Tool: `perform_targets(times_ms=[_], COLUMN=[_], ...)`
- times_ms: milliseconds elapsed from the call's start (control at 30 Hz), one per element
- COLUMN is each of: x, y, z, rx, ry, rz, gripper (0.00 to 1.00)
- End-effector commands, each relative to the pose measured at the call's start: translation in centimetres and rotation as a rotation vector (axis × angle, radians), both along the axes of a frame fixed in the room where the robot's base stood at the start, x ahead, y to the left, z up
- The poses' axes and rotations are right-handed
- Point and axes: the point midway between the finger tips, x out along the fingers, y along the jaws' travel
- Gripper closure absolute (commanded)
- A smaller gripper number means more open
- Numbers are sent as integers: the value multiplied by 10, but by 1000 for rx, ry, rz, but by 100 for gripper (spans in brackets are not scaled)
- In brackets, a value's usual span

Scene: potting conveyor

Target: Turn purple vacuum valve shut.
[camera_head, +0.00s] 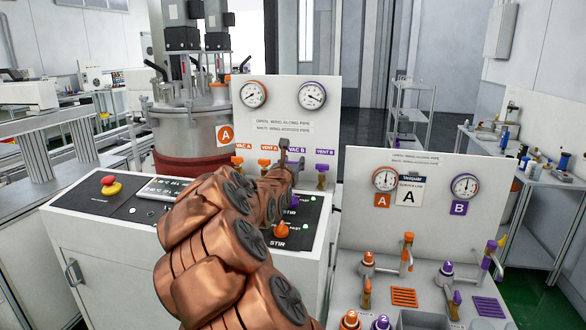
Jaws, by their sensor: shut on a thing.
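The white valve panel (285,115) stands at the back of the console, with two gauges and a row of small valves along its lower part. The purple VAC B label (298,149) shows just beside my gripper (290,158). My gripper is shut at the VAC B position, on the purple vacuum valve. The fingers and wrist hide this valve almost fully, so I cannot tell which way its wing points. The purple VENT B valve (322,170) is just to the right, and the orange VENT A valve (264,165) is to the left.
A steel tank (190,125) stands behind left. The console top holds a red stop button (108,181) and an orange STIR knob (281,229). A second panel (425,205) with orange and purple valves stands at right. My arm covers the console's middle.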

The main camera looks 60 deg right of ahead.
Motion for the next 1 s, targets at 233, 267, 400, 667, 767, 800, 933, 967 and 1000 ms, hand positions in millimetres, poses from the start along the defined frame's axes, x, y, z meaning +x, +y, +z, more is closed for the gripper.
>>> perform_targets(times_ms=[233,267,400,667,767,800,933,967,1000], x=[1,1,0,0,0,-1,-1,-2,-4], y=[1,1,0,0,0,0,5,7,11], z=[1,1,1,0,0,0,0,0,0], rx=[-2,-2,-1,0,0,0,0,1,1], ry=[0,0,1,0,0,0,0,1,1], rz=[2,2,1,-1,-1,-1,0,0,-1], gripper=[93,58,43,32,32,32,32,32,32])
